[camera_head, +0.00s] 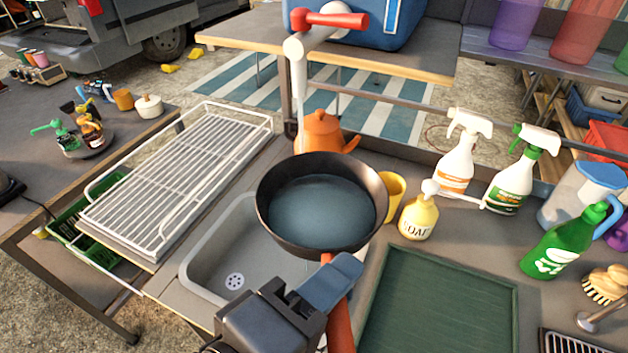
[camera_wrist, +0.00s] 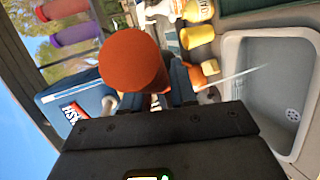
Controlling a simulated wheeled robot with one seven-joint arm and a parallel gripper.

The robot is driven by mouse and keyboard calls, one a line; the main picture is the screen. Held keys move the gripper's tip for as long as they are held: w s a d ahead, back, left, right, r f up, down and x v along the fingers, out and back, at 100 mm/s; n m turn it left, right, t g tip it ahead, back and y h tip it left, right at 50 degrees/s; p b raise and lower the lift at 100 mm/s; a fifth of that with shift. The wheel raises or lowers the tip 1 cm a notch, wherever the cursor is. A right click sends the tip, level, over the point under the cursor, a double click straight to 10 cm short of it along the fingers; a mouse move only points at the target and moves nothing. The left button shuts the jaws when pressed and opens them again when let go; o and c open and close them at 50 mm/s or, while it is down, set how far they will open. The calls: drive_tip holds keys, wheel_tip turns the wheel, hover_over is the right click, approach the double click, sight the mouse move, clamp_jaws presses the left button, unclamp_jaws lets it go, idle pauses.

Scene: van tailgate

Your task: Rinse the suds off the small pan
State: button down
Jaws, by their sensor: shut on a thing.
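The small dark pan (camera_head: 318,212) is held nearly level over the back right part of the sink (camera_head: 205,268). Its inside is smooth blue-grey, and I see no clear suds on it. My gripper (camera_head: 325,285) is shut on the pan's orange-red handle (camera_head: 340,325); the handle's butt end (camera_wrist: 135,62) fills part of the wrist view. The white tap (camera_head: 297,58) with a red lever (camera_head: 330,19) stands behind the pan. A thin pale stream (camera_wrist: 235,77) shows above the sink in the wrist view. I cannot tell whether it meets the pan.
An orange kettle (camera_head: 322,132), a yellow cup (camera_head: 392,192) and a soap bottle (camera_head: 418,215) stand close behind and right of the pan. Two spray bottles (camera_head: 458,155) are further right. A white wire rack (camera_head: 175,185) lies left; a green tray (camera_head: 440,305) lies right.

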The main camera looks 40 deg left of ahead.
sight(347, 341)
idle(0.5)
drive_tip(key=shift+s+d+r+p, duration=0.3)
drive_tip(key=shift+d+r+p, duration=0.05)
drive_tip(key=shift+r+p, duration=0.1)
drive_tip(key=shift+s+d+r+p, duration=0.3)
drive_tip(key=shift+r+p, duration=0.05)
drive_tip(key=shift+r, duration=0.1)
drive_tip(key=shift+s+d+r, duration=1.1)
drive_tip(key=shift+d+r, duration=0.05)
drive_tip(key=shift+d, duration=0.05)
